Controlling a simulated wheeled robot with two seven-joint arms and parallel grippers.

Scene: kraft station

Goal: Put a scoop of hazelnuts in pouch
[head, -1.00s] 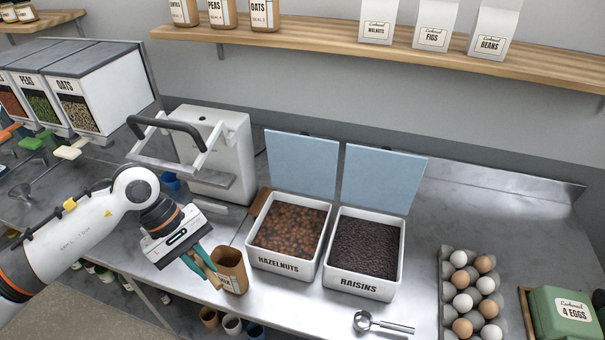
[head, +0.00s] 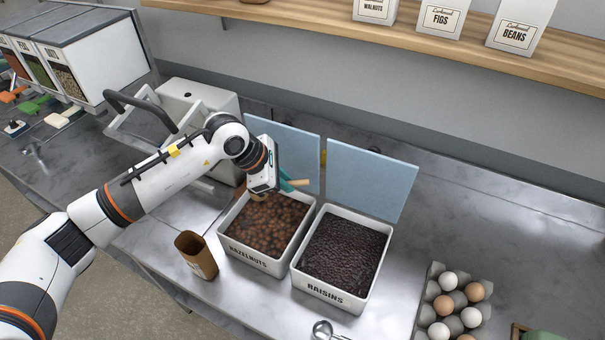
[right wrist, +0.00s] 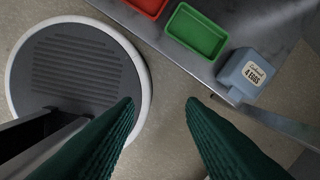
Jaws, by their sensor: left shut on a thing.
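The hazelnut bin (head: 262,262) stands open on the counter, filled with brown hazelnuts (head: 265,225). The brown kraft pouch (head: 195,256) stands upright with its top open, left of the bin and apart from it. My left gripper (head: 289,183) is over the back of the hazelnut bin, shut on a tan wooden piece (head: 300,183), seemingly the scoop's handle. The rest of it is mostly hidden by the gripper, so I cannot tell whether it holds nuts. My right gripper (right wrist: 160,103) is open and empty in the right wrist view, above the floor.
The raisin bin (head: 328,297) stands right of the hazelnuts. Both blue lids (head: 372,180) are raised behind. A metal scoop (head: 323,329) lies in front. An egg tray (head: 425,318) is at right. A white sealing machine (head: 212,98) stands behind my left arm.

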